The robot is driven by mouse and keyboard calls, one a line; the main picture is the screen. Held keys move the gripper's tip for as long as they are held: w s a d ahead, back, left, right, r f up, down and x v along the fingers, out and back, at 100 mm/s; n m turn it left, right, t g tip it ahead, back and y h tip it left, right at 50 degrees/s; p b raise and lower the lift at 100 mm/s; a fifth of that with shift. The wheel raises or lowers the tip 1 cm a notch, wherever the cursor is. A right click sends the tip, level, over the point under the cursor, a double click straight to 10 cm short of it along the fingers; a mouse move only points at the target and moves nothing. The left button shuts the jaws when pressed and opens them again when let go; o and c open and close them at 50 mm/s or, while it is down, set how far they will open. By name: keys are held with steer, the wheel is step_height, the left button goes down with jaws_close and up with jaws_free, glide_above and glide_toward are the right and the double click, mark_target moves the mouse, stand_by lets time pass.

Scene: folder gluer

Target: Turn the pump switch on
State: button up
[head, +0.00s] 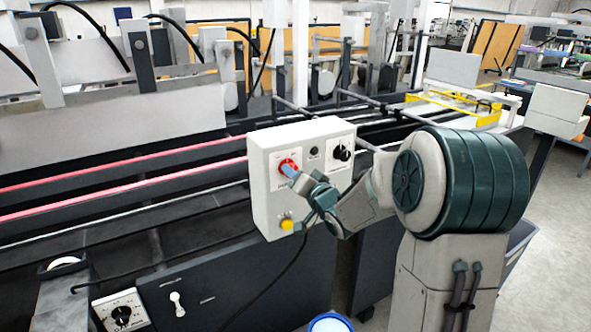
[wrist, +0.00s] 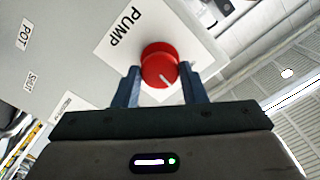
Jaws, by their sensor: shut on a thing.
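The pump switch is a round red knob (wrist: 159,64) with a white pointer line, on a white plate marked PUMP (wrist: 122,38) in the wrist view. In the head view the red knob (head: 287,166) sits at the upper left of a white control box (head: 275,215). My gripper (wrist: 160,82) has one blue finger on each side of the knob and is shut on it. In the head view my gripper (head: 296,174) reaches the knob from the right and hides part of it. The pointer line slants toward the lower right in the wrist view.
The box also carries a black dial (head: 341,154), a small dark button (head: 314,153) and a yellow button (head: 287,224) below my gripper. Machine rails with red belts (head: 120,167) run behind. A lower panel with a dial (head: 121,314) stands at lower left.

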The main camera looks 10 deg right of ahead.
steer(key=m+p, duration=0.3)
steer(key=m, duration=0.2)
steer(key=shift+m, duration=0.3)
stand_by(0.4)
steer(key=o, duration=1)
steer(key=shift+s, duration=0.1)
steer(key=b+v, duration=0.2)
steer(key=v, duration=1.1)
steer(key=shift+s+d, duration=0.15)
steer(key=shift+s, duration=0.15)
